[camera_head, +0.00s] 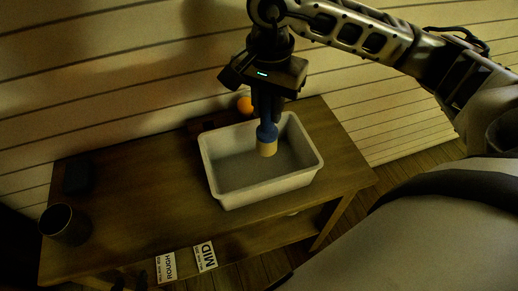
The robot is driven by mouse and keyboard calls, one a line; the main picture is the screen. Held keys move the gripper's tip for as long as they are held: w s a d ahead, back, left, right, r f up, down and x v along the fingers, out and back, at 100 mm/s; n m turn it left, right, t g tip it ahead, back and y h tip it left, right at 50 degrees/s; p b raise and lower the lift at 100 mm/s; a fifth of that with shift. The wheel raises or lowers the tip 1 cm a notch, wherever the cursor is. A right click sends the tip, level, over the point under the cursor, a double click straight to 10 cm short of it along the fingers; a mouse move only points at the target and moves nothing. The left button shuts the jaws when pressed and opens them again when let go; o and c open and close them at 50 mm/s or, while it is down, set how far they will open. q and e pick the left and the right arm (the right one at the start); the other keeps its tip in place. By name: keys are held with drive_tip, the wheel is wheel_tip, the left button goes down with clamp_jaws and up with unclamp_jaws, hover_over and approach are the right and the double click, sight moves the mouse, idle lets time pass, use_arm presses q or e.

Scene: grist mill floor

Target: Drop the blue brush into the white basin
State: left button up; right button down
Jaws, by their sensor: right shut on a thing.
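The blue brush (267,131) hangs upright, its pale tan end (267,149) pointing down. My right gripper (267,112) is shut on the upper part of the brush and hides some of it. The white basin (265,196) is a rectangular open tub on the wooden table. The brush and gripper are over the basin's opening, and the tan end shows against its inside. I cannot tell how high the tan end is above the basin floor. I cannot make out my left gripper.
An orange ball (245,105) is behind the basin, near a dark block (201,129). A dark cup (64,224) and a dark box (77,176) are on the left of the table (140,195). Cards reading ROUGH (166,267) and MID (205,257) are at the front.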

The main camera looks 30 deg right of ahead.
drive_tip(key=shift+f, duration=0.8)
drive_tip(key=c, duration=1.1)
unclamp_jaws()
drive_tip(key=shift+r, duration=0.15)
wheel_tip(320, 180, up, 14)
drive_tip(key=shift+r+p, duration=0.15)
drive_tip(key=shift+p, duration=0.4)
drive_tip(key=shift+r, duration=0.75)
